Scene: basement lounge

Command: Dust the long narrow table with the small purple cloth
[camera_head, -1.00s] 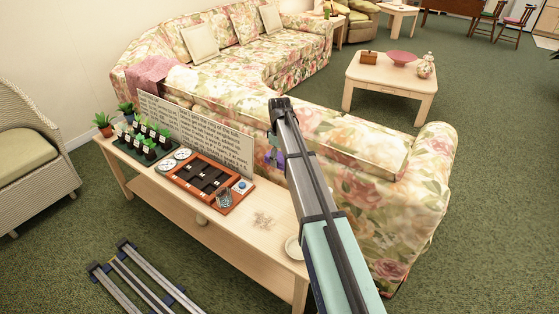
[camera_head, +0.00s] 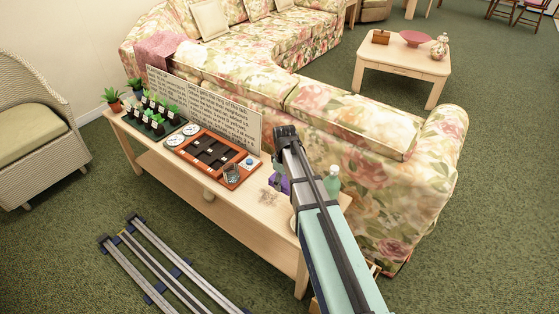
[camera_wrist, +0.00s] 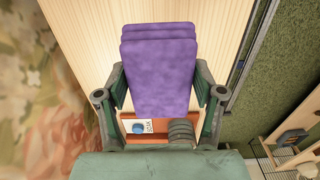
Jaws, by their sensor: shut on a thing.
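The long narrow table (camera_head: 236,206) is pale wood and stands behind the floral sofa. A brownish speckled patch (camera_head: 269,198) lies on its top, right of the orange-brown tray. The small purple cloth (camera_head: 279,184) shows beside my arm, close to that patch. In the wrist view the cloth (camera_wrist: 160,65) is a folded, layered pad between the two fingers of my gripper (camera_wrist: 160,88), which is shut on it. The pale tabletop (camera_wrist: 85,45) lies beneath. I cannot tell whether the cloth touches it. My arm hides part of the table's right end.
The table also holds the tray (camera_head: 189,153) with dark slots, a glass (camera_head: 231,173), two white dials (camera_head: 177,135), potted plants and a text board (camera_head: 223,115). A green bottle (camera_head: 333,182) stands behind my arm. The sofa (camera_head: 345,115) closes off the table's far side.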

